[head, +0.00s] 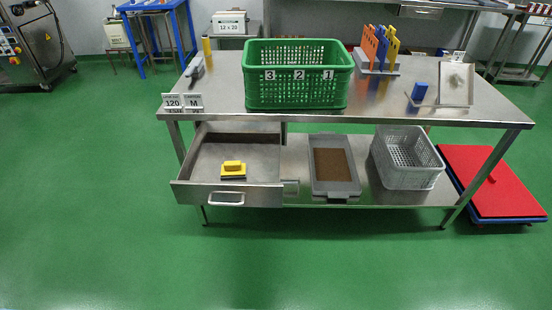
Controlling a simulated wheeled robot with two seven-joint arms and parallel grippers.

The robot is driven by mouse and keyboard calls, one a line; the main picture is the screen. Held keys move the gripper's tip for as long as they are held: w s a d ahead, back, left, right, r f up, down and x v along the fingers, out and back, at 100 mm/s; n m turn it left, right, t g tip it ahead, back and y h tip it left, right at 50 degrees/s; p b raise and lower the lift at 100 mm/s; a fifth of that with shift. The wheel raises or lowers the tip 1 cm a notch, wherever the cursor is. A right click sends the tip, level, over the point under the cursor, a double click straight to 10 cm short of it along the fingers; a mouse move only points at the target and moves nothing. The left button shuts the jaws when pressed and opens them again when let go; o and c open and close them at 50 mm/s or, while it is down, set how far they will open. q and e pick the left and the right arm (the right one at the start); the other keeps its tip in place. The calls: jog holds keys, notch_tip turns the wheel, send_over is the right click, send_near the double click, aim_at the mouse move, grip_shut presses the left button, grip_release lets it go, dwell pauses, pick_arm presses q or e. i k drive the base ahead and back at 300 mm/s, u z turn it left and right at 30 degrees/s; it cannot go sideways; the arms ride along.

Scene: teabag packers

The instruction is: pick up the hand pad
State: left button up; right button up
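What looks like the hand pad (233,171) is a small yellow block with a raised grip and a dark underside. It lies in the open metal drawer (195,190) under the left side of the steel table. The pad rests on the drawer floor, right of its middle and toward the front, with clear space around it. Neither of my grippers is in view.
A green crate (298,95) stands on the steel table (400,112), with orange and yellow tools (378,48) behind right. A grey tray (335,180) and grey basket (408,160) sit on the lower shelf. A red-topped platform (505,185) is at right. The front floor is clear.

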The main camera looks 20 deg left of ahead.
aim_at(233, 170)
jog(key=z, duration=1.05)
jog(key=i, duration=1.1)
jog(key=z, duration=0.3)
jog(key=i, duration=1.35)
jog(key=u, duration=1.45)
jog(key=i, duration=0.45)
jog(key=u, duration=0.5)
jog(key=k, duration=0.5)
jog(key=u, duration=0.45)
jog(key=i, duration=0.4)
jog(key=u, duration=2.05)
